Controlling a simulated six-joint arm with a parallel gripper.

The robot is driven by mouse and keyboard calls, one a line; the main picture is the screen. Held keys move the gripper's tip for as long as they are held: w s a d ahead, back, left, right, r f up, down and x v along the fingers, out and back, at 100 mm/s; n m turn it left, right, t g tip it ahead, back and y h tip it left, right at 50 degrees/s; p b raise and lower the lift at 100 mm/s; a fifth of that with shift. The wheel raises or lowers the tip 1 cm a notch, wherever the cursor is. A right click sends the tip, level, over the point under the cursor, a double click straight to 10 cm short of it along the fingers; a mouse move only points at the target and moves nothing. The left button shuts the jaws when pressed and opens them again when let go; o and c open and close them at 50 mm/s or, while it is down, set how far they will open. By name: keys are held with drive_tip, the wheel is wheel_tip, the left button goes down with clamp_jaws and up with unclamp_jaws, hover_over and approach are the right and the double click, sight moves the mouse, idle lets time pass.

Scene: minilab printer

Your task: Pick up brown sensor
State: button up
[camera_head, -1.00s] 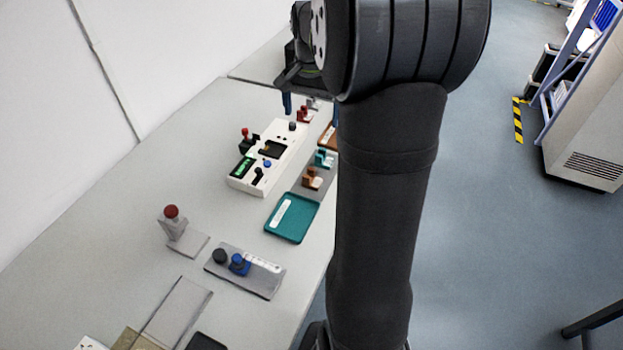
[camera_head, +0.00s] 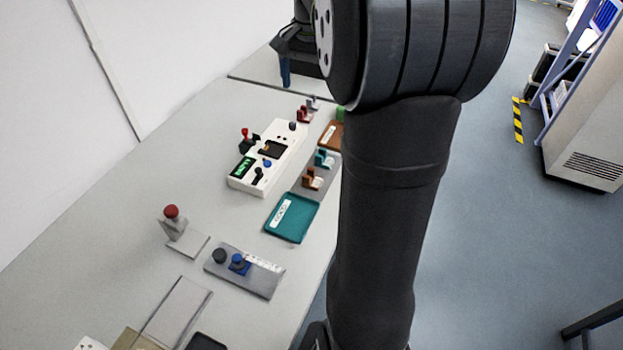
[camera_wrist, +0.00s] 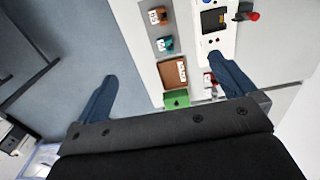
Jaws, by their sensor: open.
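The brown sensor (camera_head: 312,180) sits on a grey holder at the table's right side, beside the teal sensor (camera_head: 323,158). In the wrist view the brown sensor (camera_wrist: 157,16) is near the top edge, with the teal sensor (camera_wrist: 164,44) just below it. My gripper (camera_wrist: 162,68) is open and empty, its two blue fingers spread wide. It is above the table's far part, apart from the brown sensor. In the head view one blue finger shows; the other is hidden behind my arm.
A white device (camera_head: 268,155) with a red-knobbed lever stands left of the sensors. A teal tray (camera_head: 291,217) lies nearer and a brown tray (camera_head: 331,134) farther. A red sensor (camera_head: 304,115) is at the far end. A red-topped post (camera_head: 173,225) and a grey plate with knobs (camera_head: 245,270) stand nearer.

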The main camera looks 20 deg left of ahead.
wheel_tip(320, 180, up, 2)
drive_tip(key=shift+r, duration=0.2)
drive_tip(key=shift+c, duration=0.2)
drive_tip(key=c, duration=0.7)
drive_tip(key=m, duration=1.8)
hover_over(311, 175)
drive_tip(key=s, duration=0.1)
wheel_tip(311, 175, down, 14)
drive_tip(key=f, duration=1.7)
drive_tip(key=shift+d+f, duration=0.25)
drive_tip(key=shift+f, duration=0.15)
